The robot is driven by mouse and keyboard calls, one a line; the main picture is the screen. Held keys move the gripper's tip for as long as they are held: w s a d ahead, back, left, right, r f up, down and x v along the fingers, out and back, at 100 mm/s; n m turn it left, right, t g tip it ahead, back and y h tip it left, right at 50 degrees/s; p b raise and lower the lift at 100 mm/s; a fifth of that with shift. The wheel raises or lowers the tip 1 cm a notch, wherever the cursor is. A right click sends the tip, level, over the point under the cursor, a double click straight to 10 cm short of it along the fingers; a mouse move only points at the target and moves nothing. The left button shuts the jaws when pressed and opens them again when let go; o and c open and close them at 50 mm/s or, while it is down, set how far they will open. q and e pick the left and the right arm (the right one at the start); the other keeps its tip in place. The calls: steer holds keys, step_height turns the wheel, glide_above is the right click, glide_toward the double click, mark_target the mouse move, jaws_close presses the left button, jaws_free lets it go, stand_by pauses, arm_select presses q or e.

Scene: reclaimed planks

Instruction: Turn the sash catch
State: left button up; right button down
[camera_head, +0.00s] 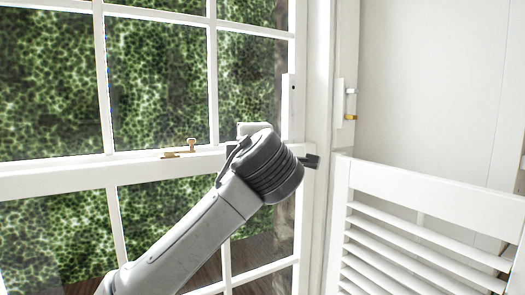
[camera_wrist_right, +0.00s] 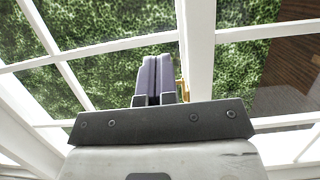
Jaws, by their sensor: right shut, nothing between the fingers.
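The brass sash catch (camera_head: 190,146) sits on the white meeting rail (camera_head: 60,178) of the window in the head view. It has an upright knob and a flat brass piece (camera_head: 170,155) to its left. In the right wrist view my right gripper (camera_wrist_right: 157,62) is shut and empty, its two fingers side by side. A brass part (camera_wrist_right: 183,92) shows just right of the fingers, partly hidden; I cannot tell whether they touch. In the head view my right wrist stands in front of the rail, right of the catch, and hides the fingers. My left gripper is not in view.
White glazing bars (camera_head: 213,75) divide the panes, with green foliage behind. A louvred white shutter (camera_head: 430,225) stands at the right. A small brass-and-white fitting (camera_head: 350,104) is on the frame post. The rail left of the catch is clear.

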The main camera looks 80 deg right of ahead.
steer(key=shift+s+a, duration=0.15)
steer(key=shift+s, duration=0.55)
steer(key=shift+s+a, duration=0.1)
steer(key=shift+s, duration=0.6)
